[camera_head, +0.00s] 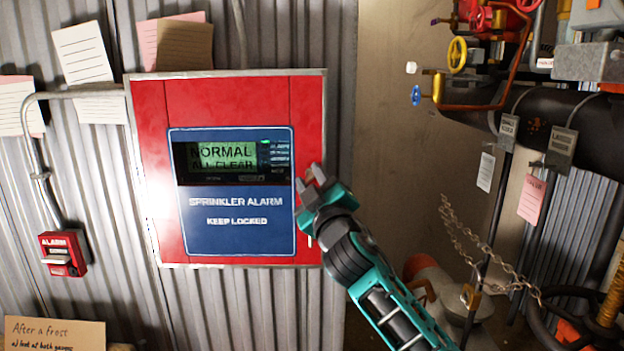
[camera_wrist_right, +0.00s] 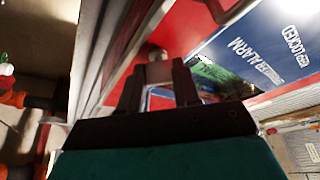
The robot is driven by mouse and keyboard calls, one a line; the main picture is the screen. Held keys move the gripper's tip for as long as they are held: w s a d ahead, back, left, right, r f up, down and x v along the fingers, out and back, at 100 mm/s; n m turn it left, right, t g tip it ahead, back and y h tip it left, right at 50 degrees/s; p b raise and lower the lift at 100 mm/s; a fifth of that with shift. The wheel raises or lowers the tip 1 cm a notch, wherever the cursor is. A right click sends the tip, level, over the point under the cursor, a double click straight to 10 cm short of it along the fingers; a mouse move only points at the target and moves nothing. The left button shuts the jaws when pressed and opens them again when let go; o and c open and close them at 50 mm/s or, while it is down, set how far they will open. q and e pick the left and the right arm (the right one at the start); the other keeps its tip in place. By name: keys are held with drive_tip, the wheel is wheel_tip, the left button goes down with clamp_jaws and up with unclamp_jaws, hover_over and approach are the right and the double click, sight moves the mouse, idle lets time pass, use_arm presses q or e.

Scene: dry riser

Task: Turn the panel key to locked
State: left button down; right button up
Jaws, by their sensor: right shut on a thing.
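The red sprinkler alarm panel (camera_head: 228,85) hangs on the corrugated wall, its blue face (camera_head: 235,240) reading "KEEP LOCKED". Its lit display (camera_head: 222,157) reads "NORMAL ALL CLEAR". My right gripper (camera_head: 309,183) is at the panel's right edge, beside the blue face. In the right wrist view my right gripper (camera_wrist_right: 157,77) is shut on a small pale piece, which looks like the panel key (camera_wrist_right: 158,71). The fingers and wrist hide the key in the head view, so its turn angle cannot be told. My left gripper is not in view.
A red alarm box (camera_head: 63,254) with a conduit is at the left. Paper notes (camera_head: 82,55) hang around the panel. At the right are dark pipes (camera_head: 545,120), valves with a yellow handwheel (camera_head: 457,54), and a hanging chain (camera_head: 480,245).

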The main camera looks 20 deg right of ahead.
drive_tip(key=shift+d+r+n+g+y, duration=0.1)
drive_tip(key=shift+n+g+y, duration=0.35)
drive_tip(key=shift+n, duration=1.2)
drive_tip(key=shift+a+r+n+g+y, duration=0.15)
drive_tip(key=shift+n+g, duration=0.45)
drive_tip(key=shift+n, duration=1.1)
drive_tip(key=shift+d+f+n+g+y, duration=0.15)
drive_tip(key=shift+n+g+y, duration=0.3)
drive_tip(key=shift+n, duration=1.2)
drive_tip(key=shift+r, duration=0.1)
drive_tip(key=o, duration=1.1)
drive_tip(key=shift+c, duration=0.2)
drive_tip(key=s+d, duration=0.1)
drive_tip(key=s, duration=1.1)
drive_tip(key=shift+s+d, duration=0.2)
drive_tip(key=shift+s, duration=0.2)
